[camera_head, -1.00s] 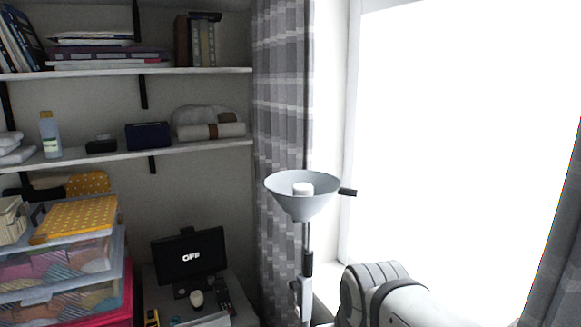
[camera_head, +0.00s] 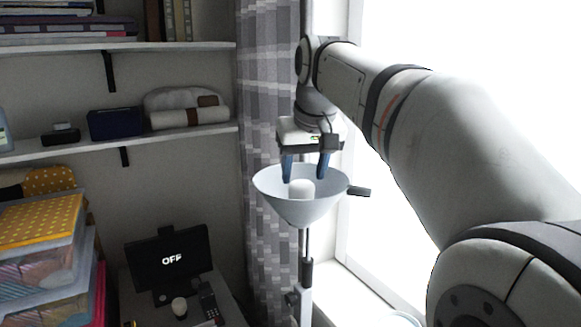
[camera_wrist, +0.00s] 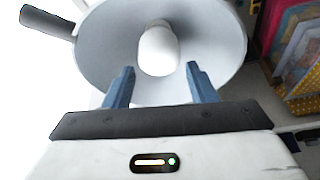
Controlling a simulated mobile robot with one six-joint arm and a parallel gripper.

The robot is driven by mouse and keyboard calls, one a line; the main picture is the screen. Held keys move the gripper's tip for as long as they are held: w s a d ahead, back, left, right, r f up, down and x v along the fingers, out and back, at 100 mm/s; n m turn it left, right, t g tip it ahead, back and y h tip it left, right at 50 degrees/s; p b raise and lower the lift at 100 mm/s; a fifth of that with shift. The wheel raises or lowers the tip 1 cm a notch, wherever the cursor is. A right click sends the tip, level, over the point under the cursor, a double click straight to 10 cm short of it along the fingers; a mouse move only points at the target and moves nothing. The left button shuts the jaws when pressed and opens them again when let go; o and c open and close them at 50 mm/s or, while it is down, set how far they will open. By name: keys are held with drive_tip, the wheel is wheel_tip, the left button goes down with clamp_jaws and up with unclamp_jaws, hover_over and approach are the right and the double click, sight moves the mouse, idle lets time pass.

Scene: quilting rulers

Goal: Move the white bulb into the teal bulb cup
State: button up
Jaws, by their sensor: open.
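A white bulb (camera_head: 301,188) stands upright inside the pale grey bowl-shaped lamp shade (camera_head: 275,191). In the wrist view the bulb (camera_wrist: 158,48) shows inside the shade (camera_wrist: 100,40), just beyond my fingertips. My gripper (camera_head: 305,172) points down over the shade, with its blue fingers apart and empty. In the wrist view my gripper (camera_wrist: 160,74) has one finger towards each side of the bulb, and the bulb is slightly ahead of the tips. I cannot pick out a teal cup for certain. A pale rounded rim (camera_head: 403,319) is partly cut off at the bottom edge.
A dark handle (camera_head: 359,191) sticks out right of the shade, above the lamp pole (camera_head: 306,272). The curtain (camera_head: 268,130) and shelves (camera_head: 190,132) are to the left. A screen reading OFF (camera_head: 170,262) and a small pale object (camera_head: 179,307) are on the desk.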

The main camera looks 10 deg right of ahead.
sight(300, 181)
drive_tip(key=x, duration=0.6)
drive_tip(key=shift+w+f, duration=0.3)
drive_tip(key=shift+w, duration=0.05)
drive_tip(key=shift+s, duration=0.1)
drive_tip(key=shift+c, duration=0.4)
drive_tip(key=c, duration=0.6)
drive_tip(key=shift+c, duration=0.2)
drive_tip(key=shift+r+p, duration=0.15)
drive_tip(key=shift+p, duration=0.2)
drive_tip(key=shift+r+p, duration=1.2)
drive_tip(key=shift+r, duration=0.25)
